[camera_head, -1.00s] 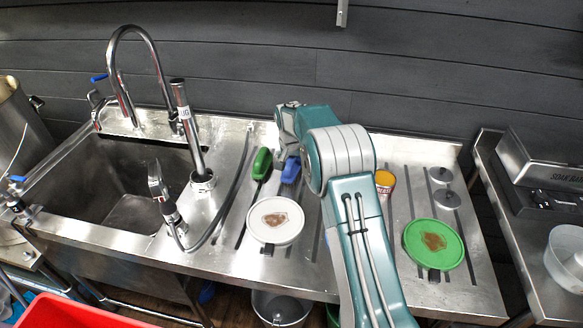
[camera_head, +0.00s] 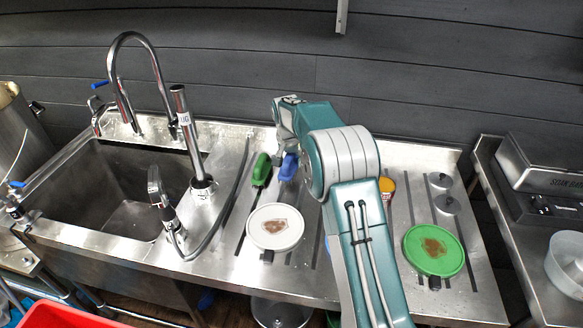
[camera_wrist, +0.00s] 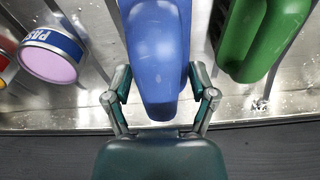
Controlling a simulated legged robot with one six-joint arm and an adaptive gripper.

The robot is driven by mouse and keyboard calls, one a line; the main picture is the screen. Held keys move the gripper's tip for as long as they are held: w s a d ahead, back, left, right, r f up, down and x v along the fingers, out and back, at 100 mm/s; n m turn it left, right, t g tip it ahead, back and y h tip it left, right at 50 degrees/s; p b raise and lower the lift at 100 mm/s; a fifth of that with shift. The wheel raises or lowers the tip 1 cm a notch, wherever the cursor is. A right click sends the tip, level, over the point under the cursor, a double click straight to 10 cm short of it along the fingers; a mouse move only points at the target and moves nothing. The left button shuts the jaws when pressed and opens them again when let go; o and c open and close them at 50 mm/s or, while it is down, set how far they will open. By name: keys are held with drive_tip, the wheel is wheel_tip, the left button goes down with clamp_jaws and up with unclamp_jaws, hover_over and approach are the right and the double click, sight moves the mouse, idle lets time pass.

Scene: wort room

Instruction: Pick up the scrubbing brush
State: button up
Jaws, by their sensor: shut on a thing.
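A blue-handled scrubbing brush (camera_wrist: 158,50) fills the middle of the wrist view, with my gripper (camera_wrist: 160,85) shut on it from both sides. In the head view the blue handle (camera_head: 288,167) shows just left of my teal arm, below the wrist; its fingers are hard to make out there. The brush's underside and bristles are hidden. A similar green-handled tool (camera_wrist: 262,35) lies to the right in the wrist view, apart from my gripper. It also shows left of the blue handle in the head view (camera_head: 262,170).
A yellow-red tub (camera_head: 387,186) stands behind my arm. The sink (camera_head: 130,190), tap and spray hose are to the left.

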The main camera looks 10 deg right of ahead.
drive_tip(key=a+r, duration=0.1)
drive_tip(key=s+a+r, duration=0.1)
drive_tip(key=r, duration=0.1)
drive_tip(key=s+a+r, duration=0.1)
drive_tip(key=r, duration=0.1)
drive_tip(key=shift+s+a+r, duration=0.15)
drive_tip(key=shift+a, duration=0.25)
drive_tip(key=s+a+r, duration=0.3)
drive_tip(key=s+a, duration=0.2)
drive_tip(key=a, duration=0.2)
drive_tip(key=shift+a+r, duration=0.25)
drive_tip(key=shift+r, duration=0.1)
